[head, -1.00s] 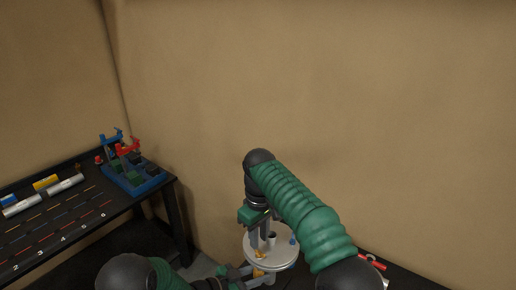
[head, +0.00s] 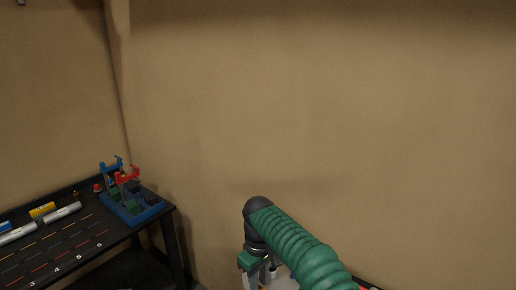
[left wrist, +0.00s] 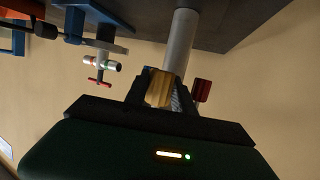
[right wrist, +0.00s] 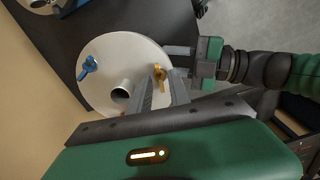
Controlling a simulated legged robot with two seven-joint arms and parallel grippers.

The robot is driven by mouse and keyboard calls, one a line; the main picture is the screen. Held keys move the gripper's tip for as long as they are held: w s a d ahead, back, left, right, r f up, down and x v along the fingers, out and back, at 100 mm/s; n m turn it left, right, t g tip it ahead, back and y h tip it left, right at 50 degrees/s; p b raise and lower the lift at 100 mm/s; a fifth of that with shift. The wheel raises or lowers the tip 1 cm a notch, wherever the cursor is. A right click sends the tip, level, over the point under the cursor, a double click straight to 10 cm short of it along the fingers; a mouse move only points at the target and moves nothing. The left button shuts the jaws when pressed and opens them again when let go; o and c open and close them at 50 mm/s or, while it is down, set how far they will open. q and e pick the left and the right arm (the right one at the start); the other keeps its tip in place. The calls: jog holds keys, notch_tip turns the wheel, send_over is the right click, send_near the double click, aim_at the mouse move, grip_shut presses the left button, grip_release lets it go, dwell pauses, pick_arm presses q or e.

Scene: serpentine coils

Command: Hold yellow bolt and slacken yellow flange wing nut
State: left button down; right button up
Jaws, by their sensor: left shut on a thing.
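In the right wrist view, a round pale flange (right wrist: 105,48) carries a yellow wing nut (right wrist: 158,71) near its right rim. My right gripper (right wrist: 161,80) is open, with its fingertips on either side of this nut; I cannot tell whether they touch it. In the left wrist view, my left gripper (left wrist: 160,82) is shut on the yellow bolt (left wrist: 159,90), beside a grey pipe (left wrist: 180,40). The left gripper (right wrist: 182,60) also reaches the flange's rim from the right in the right wrist view.
A blue wing nut (right wrist: 88,67) and a central pipe stub (right wrist: 122,93) are on the flange. A red bolt part (left wrist: 203,90) is close to the left gripper. A dark table (head: 90,255) holds a blue tray (head: 135,214) and several cylinders. The beige wall is behind.

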pick_arm(q)
jog(key=shift+w+r, duration=0.2)
jog(key=shift+r, duration=0.1)
pick_arm(e)
grip_shut()
